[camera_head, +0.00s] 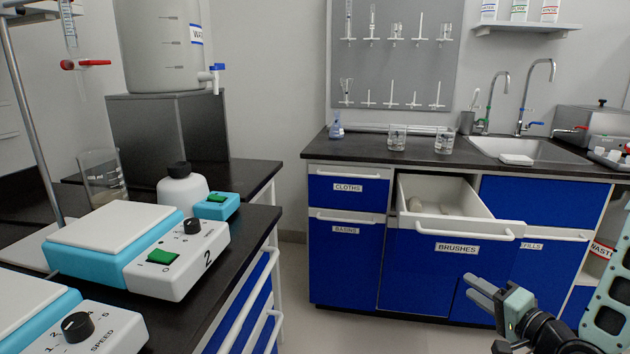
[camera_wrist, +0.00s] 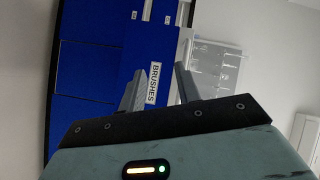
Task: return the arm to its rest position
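My gripper (camera_head: 470,287) is at the lower right of the head view, in front of the blue sink cabinet, with part of my arm beside it. The wrist view shows the two fingers of my gripper (camera_wrist: 158,80) apart, with nothing between them. My gripper appears apart from the drawer.
A black bench on the left holds hotplates (camera_head: 140,245), a white bottle (camera_head: 182,189) and a beaker (camera_head: 102,178). Two beakers (camera_head: 397,138) stand left of the sink (camera_head: 510,146). A pegboard (camera_head: 394,55) hangs behind. Floor (camera_head: 292,265) shows between bench and cabinet.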

